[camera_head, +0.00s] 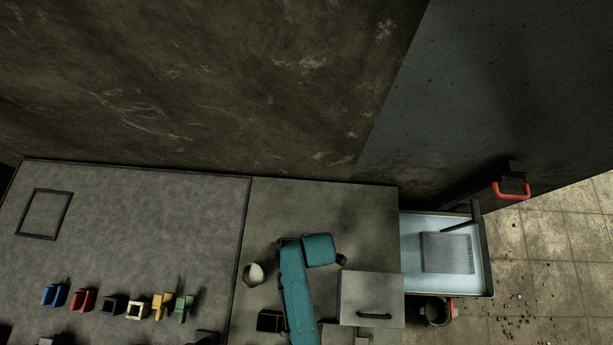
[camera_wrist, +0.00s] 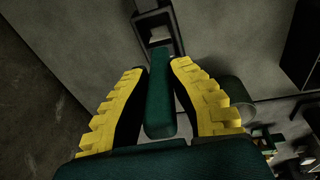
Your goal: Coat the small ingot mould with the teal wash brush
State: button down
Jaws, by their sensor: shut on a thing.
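My gripper (camera_wrist: 158,68) shows in the wrist view with its yellow-backed fingers on either side of a teal bar, which looks like the handle of the teal wash brush (camera_wrist: 160,100). Its far end points towards a dark, open-topped rectangular form (camera_wrist: 147,22) with a paler inside, apparently the small ingot mould. It lies just beyond the fingertips; whether the brush touches it I cannot tell. No bristles are visible. In the head view my teal arm covers this part of the bench, and my gripper cannot be made out there.
A pale round cup (camera_head: 253,274) stands left of my arm. A dark box (camera_head: 269,321) is nearer the front, and a grey box with a handle (camera_head: 372,298) is to the right. Several coloured blocks line the left bench; a metal tray (camera_head: 488,270) is at far right.

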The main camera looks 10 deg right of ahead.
jog(key=shift+f, duration=0.2)
jog(key=shift+s+d+r, duration=0.1)
jog(key=shift+d, duration=0.45)
jog(key=shift+w+a+p, duration=0.2)
jog(key=shift+a+p, duration=0.2)
jog(key=shift+a, duration=0.8)
jog(key=shift+d, duration=0.1)
